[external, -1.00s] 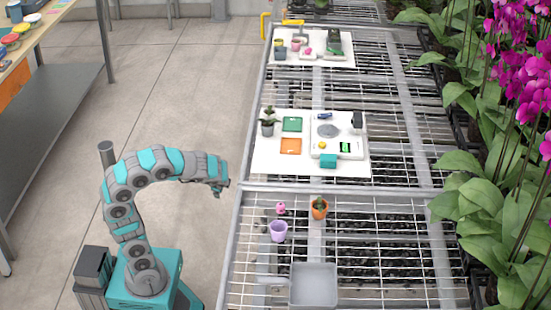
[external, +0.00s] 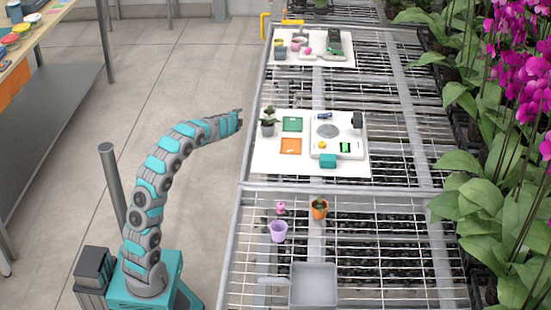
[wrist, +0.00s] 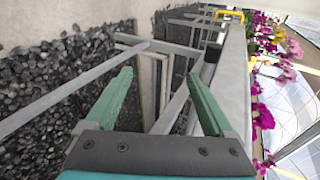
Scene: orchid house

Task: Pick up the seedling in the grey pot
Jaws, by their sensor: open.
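The seedling in the grey pot (external: 267,128) stands upright on the left edge of the middle white board. Its dark green leaves (external: 268,113) rise above the rim. My gripper (external: 240,116) is to the left of the pot in the external view, beside the bench edge and apart from the pot. In the wrist view the two green fingers of my gripper (wrist: 160,97) are spread apart with nothing between them. The seedling and its pot are not visible in the wrist view.
A purple pot (external: 279,231) and an orange pot (external: 319,209) stand nearer.

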